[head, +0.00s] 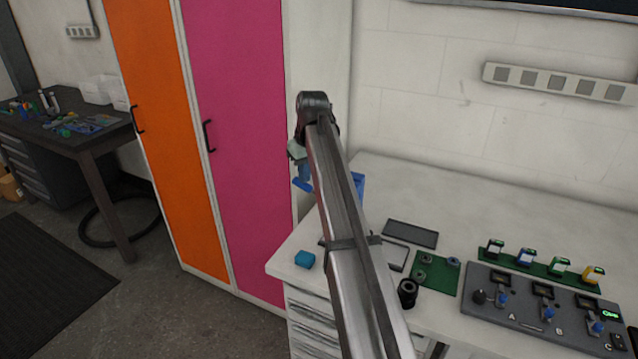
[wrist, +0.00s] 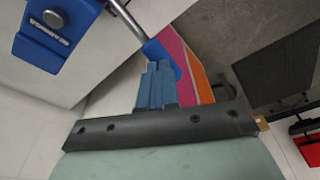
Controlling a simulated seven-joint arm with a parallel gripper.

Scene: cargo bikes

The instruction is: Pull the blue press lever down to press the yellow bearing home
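A blue press with a metal rod stands by the table's left back edge; in the head view (head: 357,184) my arm hides most of it. In the wrist view its blue body (wrist: 62,30) is at the upper left. The rod runs to the blue lever grip (wrist: 163,58), which lies at the tips of my gripper (wrist: 157,68). The gripper's blue-grey fingers are close together with no visible gap. I cannot tell whether they touch the grip. In the head view my gripper (head: 304,172) hangs down by the lever. The yellow bearing is not visible.
A small blue block (head: 305,259) lies near the table's left corner. A black cup (head: 407,292), a green board (head: 436,273), a dark tray (head: 411,233) and a grey control panel (head: 540,310) are to the right. Orange and pink cabinet doors (head: 235,130) stand behind, left.

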